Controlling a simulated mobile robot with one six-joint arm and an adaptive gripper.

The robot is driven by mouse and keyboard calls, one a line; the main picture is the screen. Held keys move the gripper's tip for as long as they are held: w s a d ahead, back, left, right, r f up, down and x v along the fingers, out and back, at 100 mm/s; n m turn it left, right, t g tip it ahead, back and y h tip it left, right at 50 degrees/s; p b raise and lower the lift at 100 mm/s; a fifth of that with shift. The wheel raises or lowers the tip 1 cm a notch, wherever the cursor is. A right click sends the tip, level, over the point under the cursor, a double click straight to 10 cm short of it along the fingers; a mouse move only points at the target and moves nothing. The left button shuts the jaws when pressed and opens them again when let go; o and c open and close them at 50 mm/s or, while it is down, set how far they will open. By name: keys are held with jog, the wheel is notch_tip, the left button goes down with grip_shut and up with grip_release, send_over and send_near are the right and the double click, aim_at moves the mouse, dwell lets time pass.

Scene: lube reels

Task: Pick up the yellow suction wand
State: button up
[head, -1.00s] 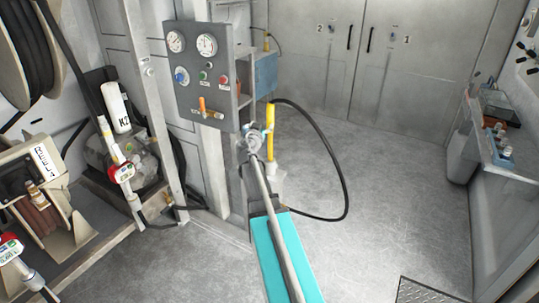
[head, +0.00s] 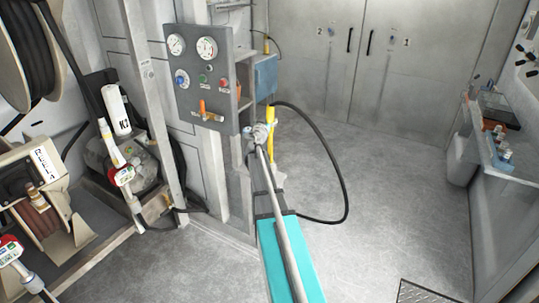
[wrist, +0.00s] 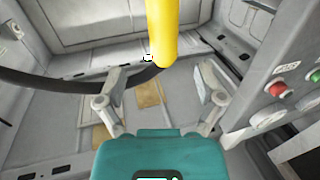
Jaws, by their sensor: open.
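The yellow suction wand (head: 271,116) stands upright beside the control panel in the head view, partly covered by my gripper (head: 263,131). Its yellow tube (wrist: 162,32) also shows at the top middle of the wrist view. A black hose (head: 340,165) loops out from the wand to the right and down. My gripper is open in the wrist view (wrist: 160,82), its two fingers spread apart. The tube's lower visible end lies between the fingers in the picture, with space on both sides. Nothing is held, and I cannot tell the exact depth gap.
The grey control panel (head: 204,80) with gauges and buttons is close on the left in the head view; it shows at the right in the wrist view (wrist: 285,90). A blue box (head: 265,76) hangs behind. The floor (head: 400,190) to the right is clear.

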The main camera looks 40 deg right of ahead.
aim_at(269, 114)
jog(key=shift+x, duration=0.9)
jog(key=shift+x, duration=2.6)
jog(key=shift+w+a, duration=0.15)
grip_shut()
